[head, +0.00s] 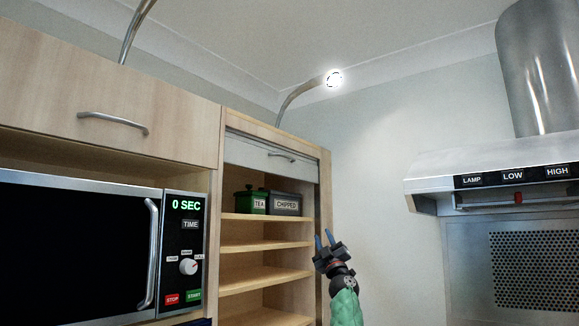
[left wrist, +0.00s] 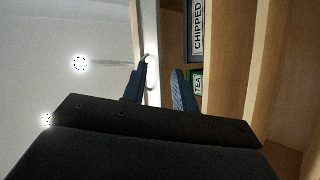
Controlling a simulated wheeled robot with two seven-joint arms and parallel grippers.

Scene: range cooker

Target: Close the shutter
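The shutter (head: 250,156) is a pale grey panel rolled up at the top of an open wooden cabinet, with a curved metal handle (head: 283,157) near its lower edge. Shelves below it are exposed. My left gripper (head: 324,237) is in front of the cabinet's right side, below and right of the handle in the head view, its two blue fingers pointing up. In the left wrist view the fingers (left wrist: 161,68) are spread with nothing held. The pale shutter edge (left wrist: 151,30) and its handle (left wrist: 149,60) appear beyond the fingertips. My right gripper is out of view.
A green TEA box (head: 251,202) and a dark CHIPPED box (head: 286,203) stand on the upper shelf. A microwave (head: 75,245) sits left under a closed cupboard (head: 110,90). A range hood (head: 500,180) is at right. Bare wall lies between cabinet and hood.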

